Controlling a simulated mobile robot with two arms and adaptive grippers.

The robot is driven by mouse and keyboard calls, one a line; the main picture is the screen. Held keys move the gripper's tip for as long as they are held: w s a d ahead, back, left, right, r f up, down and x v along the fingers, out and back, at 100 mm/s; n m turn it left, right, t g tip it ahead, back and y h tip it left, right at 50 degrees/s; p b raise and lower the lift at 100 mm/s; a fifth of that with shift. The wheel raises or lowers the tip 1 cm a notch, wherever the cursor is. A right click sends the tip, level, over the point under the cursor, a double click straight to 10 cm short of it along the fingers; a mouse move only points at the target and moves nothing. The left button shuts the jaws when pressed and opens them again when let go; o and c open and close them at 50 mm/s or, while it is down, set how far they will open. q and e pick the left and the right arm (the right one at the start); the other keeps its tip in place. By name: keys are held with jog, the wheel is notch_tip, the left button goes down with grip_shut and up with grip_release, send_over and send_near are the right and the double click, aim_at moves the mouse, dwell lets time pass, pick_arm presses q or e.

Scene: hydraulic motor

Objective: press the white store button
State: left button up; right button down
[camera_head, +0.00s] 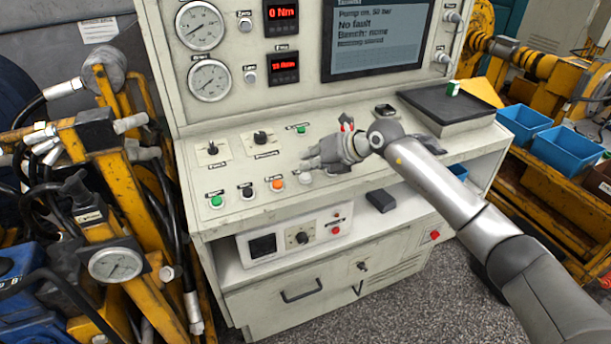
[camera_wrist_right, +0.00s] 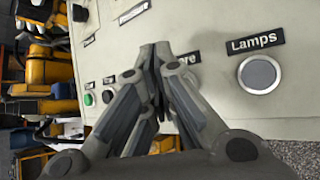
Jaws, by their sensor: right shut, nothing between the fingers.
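The control panel (camera_head: 235,178) slopes below the gauges and screen. A white button (camera_head: 305,178) sits at the right end of the visible lower button row, just below my right fingertips. My right gripper (camera_head: 310,163) is shut and empty, low over the panel; I cannot tell whether it touches. In the right wrist view the shut fingers (camera_wrist_right: 156,62) cover part of a label ending in "re" (camera_wrist_right: 188,58), and the white button under it is hidden. A grey round button (camera_wrist_right: 260,74) labelled "Lamps" is in the clear to the right. My left gripper is out of view.
Green (camera_head: 215,201), black (camera_head: 247,192) and orange (camera_head: 277,185) buttons lie left of the white one. Two knobs (camera_head: 260,138) stand above them. A black tray (camera_head: 450,103) is at the right. The screen (camera_head: 375,40) reads "No fault".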

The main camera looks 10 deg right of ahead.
aim_at(310, 177)
jog(key=shift+f, duration=0.15)
dwell(0.7)
jog(key=shift+f, duration=0.25)
jog(key=shift+f+b, duration=0.45)
jog(key=shift+b, duration=0.1)
dwell(0.7)
jog(key=shift+r+p, duration=0.65)
jog(key=shift+r, duration=0.2)
jog(key=shift+s+r+p, duration=0.2)
jog(key=shift+r+p, duration=0.75)
jog(key=shift+r, duration=0.3)
jog(key=shift+s+r+p, duration=0.2)
jog(key=shift+r+p, duration=0.75)
jog(key=shift+r, duration=0.3)
